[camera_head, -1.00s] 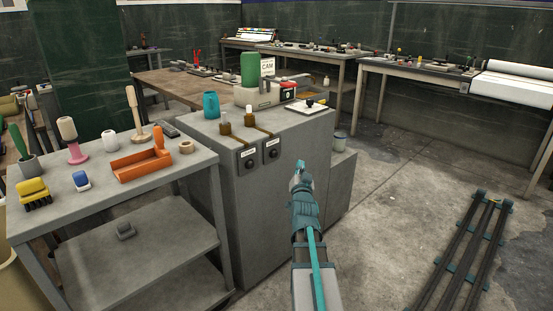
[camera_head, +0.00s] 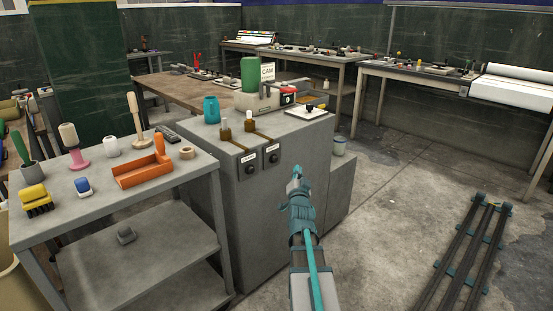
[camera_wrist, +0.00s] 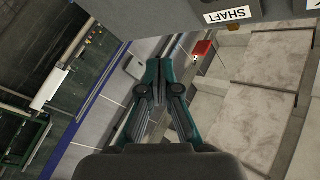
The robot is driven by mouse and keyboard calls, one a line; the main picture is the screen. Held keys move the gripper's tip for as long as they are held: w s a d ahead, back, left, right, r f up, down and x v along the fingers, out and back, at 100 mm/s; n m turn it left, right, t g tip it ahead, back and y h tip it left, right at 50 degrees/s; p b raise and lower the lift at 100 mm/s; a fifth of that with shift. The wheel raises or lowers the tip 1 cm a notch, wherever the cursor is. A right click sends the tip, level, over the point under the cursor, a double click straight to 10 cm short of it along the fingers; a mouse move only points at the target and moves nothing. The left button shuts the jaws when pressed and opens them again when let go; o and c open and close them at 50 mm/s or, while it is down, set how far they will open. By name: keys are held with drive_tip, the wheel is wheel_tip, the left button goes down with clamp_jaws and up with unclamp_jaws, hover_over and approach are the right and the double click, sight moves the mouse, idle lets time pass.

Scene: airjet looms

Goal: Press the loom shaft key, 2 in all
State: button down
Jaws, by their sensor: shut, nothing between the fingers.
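Two small dark key boxes with white labels and round black knobs sit on the front of the grey cabinet (camera_head: 280,220): a left one (camera_head: 249,168) and a right one (camera_head: 272,158). Their labels are too small to read in the head view. In the wrist view a white label reading SHAFT (camera_wrist: 228,15) shows on a grey surface at the top, and part of another label (camera_wrist: 305,4) is cut off at the edge. My gripper (camera_head: 296,172) is shut and empty, to the right of the boxes and apart from them. Its teal fingers also show in the wrist view (camera_wrist: 163,75).
The cabinet top holds a teal cup (camera_head: 211,109), a green cylinder (camera_head: 249,74) and two brown bottles. A grey shelf table (camera_head: 105,195) with an orange tray (camera_head: 142,170) stands at left. A black frame (camera_head: 470,250) lies on the floor at right. Floor between is clear.

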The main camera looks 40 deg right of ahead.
sight(276, 160)
drive_tip(key=w+a+p, duration=0.1)
drive_tip(key=w+p, duration=0.5)
drive_tip(key=w, duration=0.1)
drive_tip(key=shift+w+p, duration=0.3)
drive_tip(key=shift+p, duration=0.1)
drive_tip(key=shift+w, duration=0.1)
idle(1.1)
drive_tip(key=shift+w, duration=0.3)
drive_tip(key=shift+w+a+p, duration=0.15)
drive_tip(key=shift+w+p, duration=0.3)
drive_tip(key=shift+w, duration=0.15)
idle(0.8)
drive_tip(key=shift+s, duration=0.15)
drive_tip(key=shift+s+b, duration=0.85)
